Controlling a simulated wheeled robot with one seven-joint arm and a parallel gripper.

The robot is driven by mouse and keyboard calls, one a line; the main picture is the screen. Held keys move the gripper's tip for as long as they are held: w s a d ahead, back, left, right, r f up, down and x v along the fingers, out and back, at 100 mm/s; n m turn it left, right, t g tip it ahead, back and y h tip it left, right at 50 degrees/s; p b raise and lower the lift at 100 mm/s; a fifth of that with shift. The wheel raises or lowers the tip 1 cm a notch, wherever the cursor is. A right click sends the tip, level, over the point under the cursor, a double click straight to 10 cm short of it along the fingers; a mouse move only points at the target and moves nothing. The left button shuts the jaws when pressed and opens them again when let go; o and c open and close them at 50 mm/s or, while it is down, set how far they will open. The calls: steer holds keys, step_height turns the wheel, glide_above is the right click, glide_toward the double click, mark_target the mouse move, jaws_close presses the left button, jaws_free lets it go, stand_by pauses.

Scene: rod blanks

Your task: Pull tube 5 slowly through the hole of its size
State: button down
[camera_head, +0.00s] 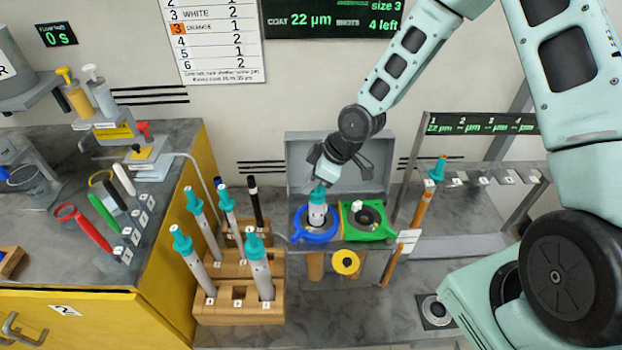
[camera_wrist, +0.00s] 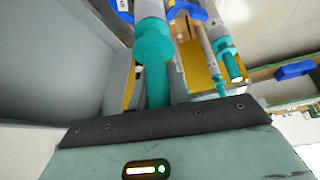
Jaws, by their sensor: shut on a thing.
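My gripper (camera_head: 318,180) is shut on the teal top of a grey tube (camera_head: 317,213). The tube stands roughly upright in the blue ring (camera_head: 298,237), its lower part hidden inside. Its label is too small to read, so I cannot tell whether it is tube 5. In the wrist view the teal grip of the tube (camera_wrist: 154,45) sits between the fingers. A green ring (camera_head: 382,232) with a dark hole lies just right of the blue one. A yellow ring (camera_head: 346,262) is below the shelf front.
Several grey tubes with teal tops stand in a wooden rack (camera_head: 240,311) at lower left. An orange tube (camera_head: 423,207) hangs at the right rack (camera_head: 484,172). A grey panel (camera_head: 300,160) stands behind the rings. A yellow cabinet (camera_head: 165,250) is left.

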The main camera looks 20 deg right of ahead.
steer(key=shift+f+b, duration=1.9)
steer(key=shift+f, duration=0.85)
steer(key=shift+r, duration=0.1)
steer(key=shift+r+p, duration=4.8)
steer(key=shift+r, duration=0.55)
step_height(320, 180, up, 11)
steer(key=p, duration=1)
glide_above(311, 198)
